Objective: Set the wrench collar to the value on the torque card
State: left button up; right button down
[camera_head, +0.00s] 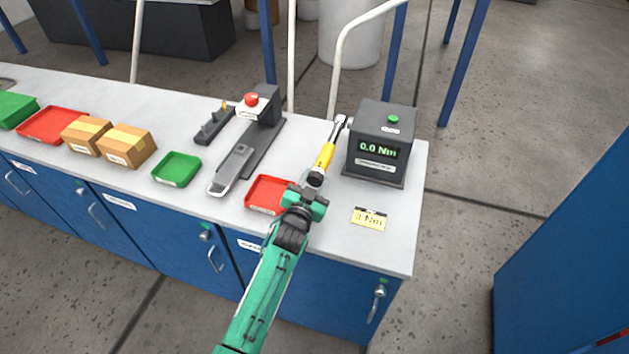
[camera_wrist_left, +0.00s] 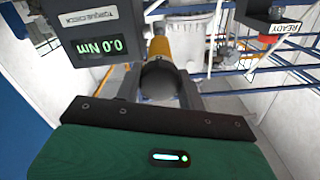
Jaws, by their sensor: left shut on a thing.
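The torque wrench (camera_head: 326,156) has a yellow grip, a silver head at the tester and a black round end. It also shows in the left wrist view (camera_wrist_left: 160,48). My left gripper (camera_head: 314,181) is shut on the black end, the collar (camera_wrist_left: 159,78), with a finger on each side. The torque card (camera_head: 369,219) lies on the bench to the right of my gripper. It is yellow with a black top and reads a number in Nm; the digit is unclear. The black torque checker (camera_head: 379,143) reads 0.0 Nm. My right gripper is out of view.
A red tray (camera_head: 264,194) lies close left of my gripper. Further left are a grey fixture with a red button (camera_head: 250,100), a green tray (camera_head: 177,168) and cardboard boxes (camera_head: 127,145). The bench's front edge is near; its right front corner is clear.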

pick_arm(q)
jog(key=m+b, duration=0.1)
jog(key=m, duration=0.4)
jog(key=shift+f+m+b, duration=0.1)
jog(key=shift+m+b, duration=0.2)
jog(key=shift+b, duration=0.1)
jog(key=m+b, duration=0.1)
jog(key=m, duration=0.4)
jog(key=shift+m, duration=0.3)
jog(key=o, duration=1)
jog(key=shift+c, duration=0.2)
jog(key=shift+s, duration=0.1)
jog(key=b+v, duration=0.3)
jog(key=v, duration=1)
jog(key=shift+s, duration=0.35)
